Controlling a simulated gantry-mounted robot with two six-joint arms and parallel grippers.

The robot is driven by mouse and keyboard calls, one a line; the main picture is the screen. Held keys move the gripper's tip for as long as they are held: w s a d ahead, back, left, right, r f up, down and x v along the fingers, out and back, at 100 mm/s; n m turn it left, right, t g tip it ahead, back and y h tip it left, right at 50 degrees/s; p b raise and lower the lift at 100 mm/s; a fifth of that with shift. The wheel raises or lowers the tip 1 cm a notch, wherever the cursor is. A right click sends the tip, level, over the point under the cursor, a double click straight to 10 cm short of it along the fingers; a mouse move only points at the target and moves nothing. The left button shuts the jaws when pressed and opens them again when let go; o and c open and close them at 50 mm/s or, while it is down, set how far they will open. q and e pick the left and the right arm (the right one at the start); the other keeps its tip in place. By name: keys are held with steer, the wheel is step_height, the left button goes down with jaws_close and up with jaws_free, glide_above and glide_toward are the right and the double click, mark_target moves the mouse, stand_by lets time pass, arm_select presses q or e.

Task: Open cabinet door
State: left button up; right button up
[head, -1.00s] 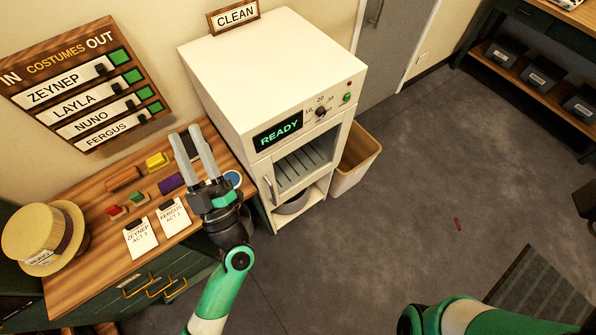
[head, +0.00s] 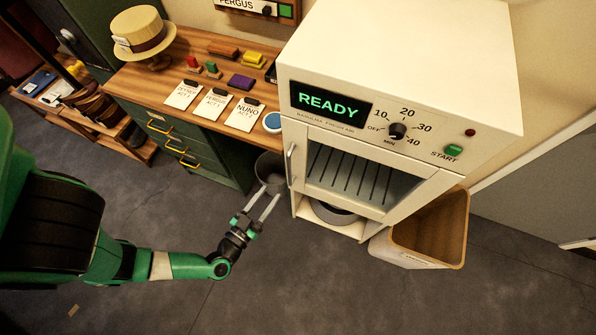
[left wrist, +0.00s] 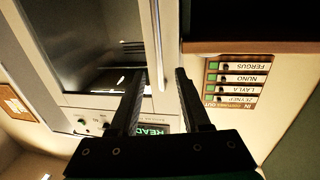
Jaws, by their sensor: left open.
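The white cabinet (head: 400,45) stands right of the wooden counter, its panel reading READY. Its windowed door (head: 355,172) is closed, with a vertical bar handle (head: 291,163) on its left edge. My left gripper (head: 270,195) is open and empty, below and left of the handle, its fingers pointing up toward the cabinet. In the left wrist view, which is upside down, the handle (left wrist: 155,40) lines up between the spread fingertips (left wrist: 160,72), beside the door window (left wrist: 90,40). I cannot tell the gap to the handle. My right gripper is out of view.
The counter (head: 205,70) carries cards, coloured blocks and a straw hat (head: 141,32). A dark bin (head: 269,170) stands behind the gripper, and a tan bin (head: 430,235) right of the cabinet. The floor in front (head: 330,285) is clear.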

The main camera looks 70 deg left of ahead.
mark_target(289, 171)
arm_select(q)
steer(key=b+x, duration=0.1)
steer(key=x, duration=0.2)
steer(key=f+b+x, duration=0.1)
steer(key=b+x, duration=0.1)
steer(key=x, duration=0.2)
steer(key=b+x, duration=0.1)
steer(key=x, duration=0.3)
steer(key=shift+w+a+f+b, duration=0.1)
steer(key=shift+w+f+b, duration=0.1)
steer(key=shift+b, duration=0.1)
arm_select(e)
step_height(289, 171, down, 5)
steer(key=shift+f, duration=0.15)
arm_select(q)
jaws_close()
stand_by(1.0)
